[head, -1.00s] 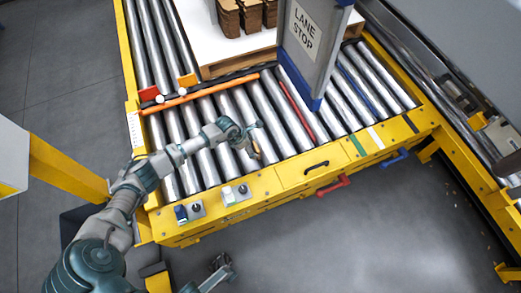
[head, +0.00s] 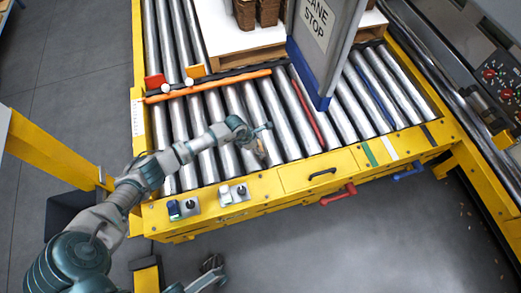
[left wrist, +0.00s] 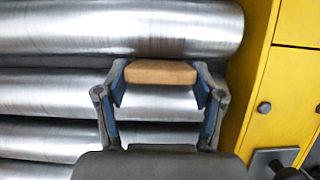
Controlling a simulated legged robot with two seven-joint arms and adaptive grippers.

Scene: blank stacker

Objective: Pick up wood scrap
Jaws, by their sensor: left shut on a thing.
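The wood scrap (left wrist: 160,72) is a small tan-brown block. In the left wrist view it sits between the blue-padded fingertips of my left gripper (left wrist: 161,84), which is shut on it. In the head view my left gripper (head: 259,144) is over the front part of the roller conveyor (head: 232,115), near its yellow front rail. The scrap is tiny and partly hidden there. I cannot tell whether it still touches the rollers. What looks like my right gripper (head: 212,268) shows small and dark at the bottom, away from the conveyor; its fingers are unclear.
An orange bar (head: 208,87) crosses the rollers behind my left gripper. A grey "LANE STOP" panel (head: 328,50) stands to the right of it. A white-topped pallet (head: 225,37) with brown stacks is at the back. Switches (head: 233,194) and red and blue handles line the yellow front rail.

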